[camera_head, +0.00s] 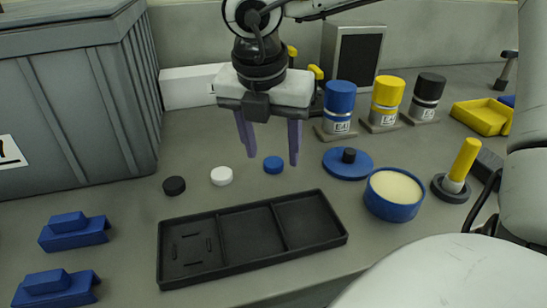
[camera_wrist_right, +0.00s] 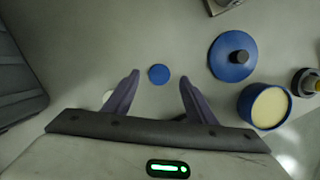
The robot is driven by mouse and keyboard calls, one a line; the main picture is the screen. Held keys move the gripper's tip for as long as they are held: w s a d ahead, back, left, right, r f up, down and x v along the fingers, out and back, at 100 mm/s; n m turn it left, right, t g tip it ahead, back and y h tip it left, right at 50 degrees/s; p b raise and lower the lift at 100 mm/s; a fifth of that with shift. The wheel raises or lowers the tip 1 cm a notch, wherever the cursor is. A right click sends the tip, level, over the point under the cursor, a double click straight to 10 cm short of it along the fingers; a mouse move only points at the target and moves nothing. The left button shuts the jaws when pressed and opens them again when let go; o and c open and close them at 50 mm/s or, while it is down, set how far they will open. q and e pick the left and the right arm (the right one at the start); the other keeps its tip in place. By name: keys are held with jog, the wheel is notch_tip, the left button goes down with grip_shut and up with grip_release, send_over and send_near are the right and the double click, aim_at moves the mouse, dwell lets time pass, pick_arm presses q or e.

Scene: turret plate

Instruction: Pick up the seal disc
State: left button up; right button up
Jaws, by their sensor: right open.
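Three small discs lie in a row on the grey table: a black disc (camera_head: 174,186), a white disc (camera_head: 222,176) and a blue disc (camera_head: 273,165). The frames do not show which one is called the seal disc. My right gripper (camera_head: 272,158) is open and empty, fingers pointing down above the table near the blue disc. In the right wrist view the blue disc (camera_wrist_right: 159,74) shows between the two fingertips, untouched. The white disc (camera_wrist_right: 108,96) is partly hidden behind a finger there. My left gripper is not in view.
A black three-compartment tray (camera_head: 215,275) lies in front of the discs. A blue lidded plate (camera_head: 347,164) and a blue bowl (camera_head: 394,195) stand to the right. Labelled bottles (camera_head: 340,105) stand behind. A grey crate (camera_head: 75,110) and blue blocks (camera_head: 74,232) are at left.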

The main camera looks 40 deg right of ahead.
jog(key=shift+x, duration=1)
jog(key=shift+c, duration=0.4)
jog(key=c, duration=1)
jog(key=shift+c, duration=0.2)
jog(key=shift+r, duration=0.15)
